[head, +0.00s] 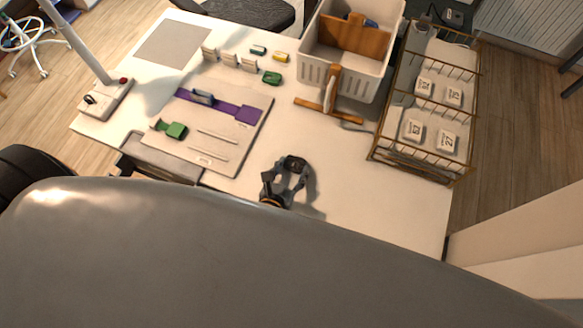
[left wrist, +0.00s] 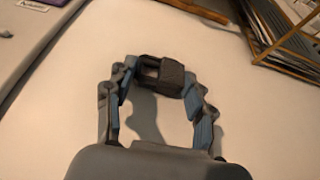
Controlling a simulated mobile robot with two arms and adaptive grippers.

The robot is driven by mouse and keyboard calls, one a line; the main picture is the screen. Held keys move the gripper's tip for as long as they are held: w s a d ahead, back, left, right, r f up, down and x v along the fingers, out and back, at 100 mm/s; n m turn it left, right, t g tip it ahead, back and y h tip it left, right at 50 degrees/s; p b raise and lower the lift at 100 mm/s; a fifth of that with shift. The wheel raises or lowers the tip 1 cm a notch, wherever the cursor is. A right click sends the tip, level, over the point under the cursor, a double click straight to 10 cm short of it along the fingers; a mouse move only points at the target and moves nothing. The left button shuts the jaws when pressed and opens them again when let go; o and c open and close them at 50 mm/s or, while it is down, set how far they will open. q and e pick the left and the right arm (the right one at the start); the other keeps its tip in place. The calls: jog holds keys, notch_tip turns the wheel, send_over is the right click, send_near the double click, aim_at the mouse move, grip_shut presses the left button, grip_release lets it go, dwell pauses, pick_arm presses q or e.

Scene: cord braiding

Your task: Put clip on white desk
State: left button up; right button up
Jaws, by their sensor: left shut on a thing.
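The clip (head: 295,162) is a small dark block, held between the fingertips of my left gripper (head: 291,168) over the white desk (head: 370,200). In the left wrist view, my left gripper (left wrist: 158,78) is shut on the clip (left wrist: 172,76), with a blue-padded finger on each side of it. A shadow falls on the bare desk below and beside them; the exact gap to the surface is hard to tell. My right gripper does not show in either view.
A white basket (head: 375,75) with a wooden piece stands at the back. A wire rack (head: 380,130) with several white boxes is at the right. The desk's front right is clear.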

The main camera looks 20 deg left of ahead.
pick_arm(q)
jog(key=o, duration=0.8)
jog(key=shift+f, duration=0.15)
jog(key=shift+c, duration=0.2)
jog(key=shift+r+p, duration=0.3)
jog(key=b+v, duration=0.3)
jog(key=v, duration=0.8)
jog(key=shift+s+f, duration=0.15)
jog(key=shift+s+r, duration=0.3)
jog(key=shift+s, duration=0.1)
